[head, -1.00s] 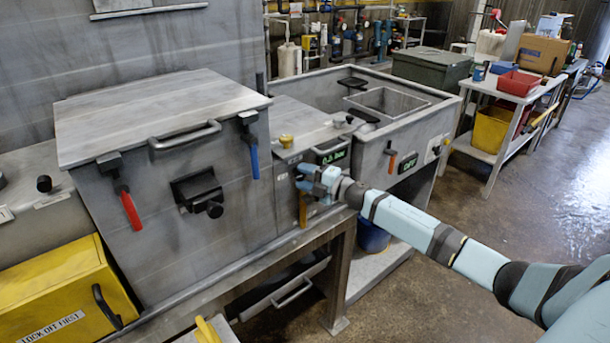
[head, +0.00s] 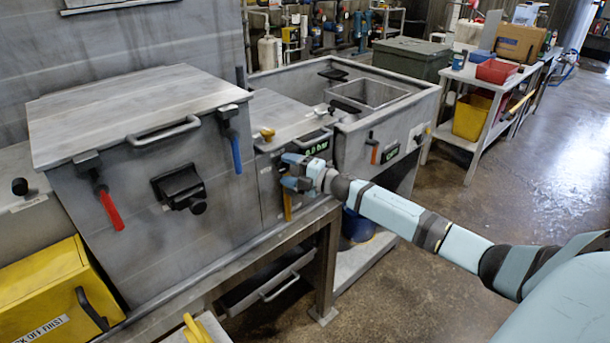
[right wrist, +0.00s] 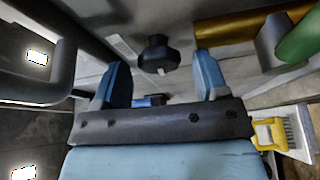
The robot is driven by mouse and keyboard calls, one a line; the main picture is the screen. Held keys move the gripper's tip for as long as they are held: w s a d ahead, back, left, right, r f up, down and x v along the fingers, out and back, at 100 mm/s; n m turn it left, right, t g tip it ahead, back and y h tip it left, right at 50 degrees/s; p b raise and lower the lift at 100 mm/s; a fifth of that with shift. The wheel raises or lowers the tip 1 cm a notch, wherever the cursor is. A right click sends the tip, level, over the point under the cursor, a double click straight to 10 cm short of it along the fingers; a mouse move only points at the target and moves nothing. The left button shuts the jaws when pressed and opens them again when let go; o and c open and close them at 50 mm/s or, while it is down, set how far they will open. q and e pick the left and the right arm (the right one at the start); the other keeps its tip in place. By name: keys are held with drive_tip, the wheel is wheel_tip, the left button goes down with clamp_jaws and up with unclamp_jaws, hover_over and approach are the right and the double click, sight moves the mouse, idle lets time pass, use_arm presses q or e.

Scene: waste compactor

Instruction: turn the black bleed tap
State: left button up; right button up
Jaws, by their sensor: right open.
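My right gripper (head: 287,171) is in front of the narrow control panel between the big lidded chamber and the open bin. It is open and holds nothing. In the right wrist view its two blue fingers (right wrist: 162,82) stand apart. A black knob (right wrist: 158,54), which looks like the bleed tap, shows beyond them, between the fingertips in the picture. I cannot tell how far off it is, and no contact shows. In the head view my gripper hides that part of the panel. My left gripper is not in view.
A brass knob (head: 267,133) stands on the panel's top.

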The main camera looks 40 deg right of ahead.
drive_tip(key=b+v, duration=0.1)
drive_tip(key=v, duration=1.2)
drive_tip(key=shift+s, duration=0.15)
drive_tip(key=s+a+f+m+g+h+p, duration=0.1)
drive_tip(key=s+a+f+m+p, duration=0.2)
drive_tip(key=s+a+m, duration=0.3)
drive_tip(key=s+a+f+m+g+h+p, duration=0.2)
drive_tip(key=s+a+f+m+p, duration=0.2)
drive_tip(key=s+a, duration=0.6)
drive_tip(key=s+a+f+m+g+h+p, duration=0.2)
drive_tip(key=s+a+f+m, duration=0.4)
drive_tip(key=a, duration=0.8)
drive_tip(key=s+m+p, duration=0.1)
drive_tip(key=s+m, duration=0.2)
drive_tip(key=shift+f, duration=0.35)
drive_tip(key=shift+s, duration=0.1)
drive_tip(key=shift+s, duration=0.1)
idle(0.4)
